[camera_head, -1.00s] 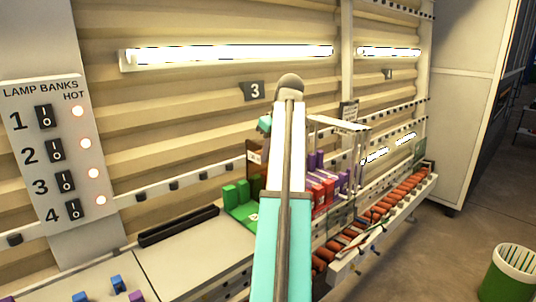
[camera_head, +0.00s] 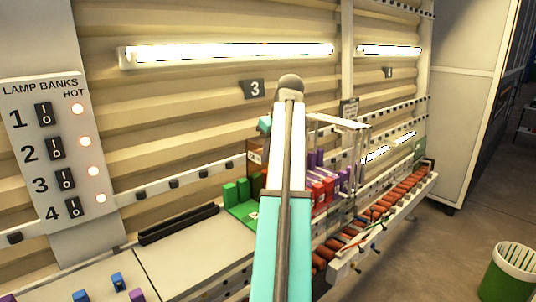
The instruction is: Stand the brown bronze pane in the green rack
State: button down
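The brown bronze pane (camera_head: 253,157) shows as a see-through brown sheet with a small pale label, just left of my arm. Its right part is hidden behind my arm. The green rack (camera_head: 242,212) is on the bench below it, with several upright green posts; its right side is also hidden. A green post stands in view below the pane's visible part. I cannot tell whether the pane touches the rack. My arm rises through the middle of the picture, and my gripper is hidden behind it.
Red and purple racks (camera_head: 322,190) stand right of my arm. A row of orange-brown rollers (camera_head: 405,190) runs along the right. A black bar (camera_head: 178,224) lies left of the green rack. Blue and purple blocks (camera_head: 118,282) are at the lower left. The white bench top (camera_head: 190,258) is mostly clear.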

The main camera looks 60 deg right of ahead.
jog(key=c, duration=1.9)
grip_release()
jog(key=shift+f, duration=0.15)
jog(key=shift+r, duration=0.2)
jog(key=b+v, duration=0.3)
jog(key=v, duration=0.9)
jog(key=shift+s+r, duration=0.1)
jog(key=shift+r, duration=0.1)
jog(key=shift+s+a+r, duration=0.15)
jog(key=shift+s+r, duration=0.1)
jog(key=shift+r, duration=0.3)
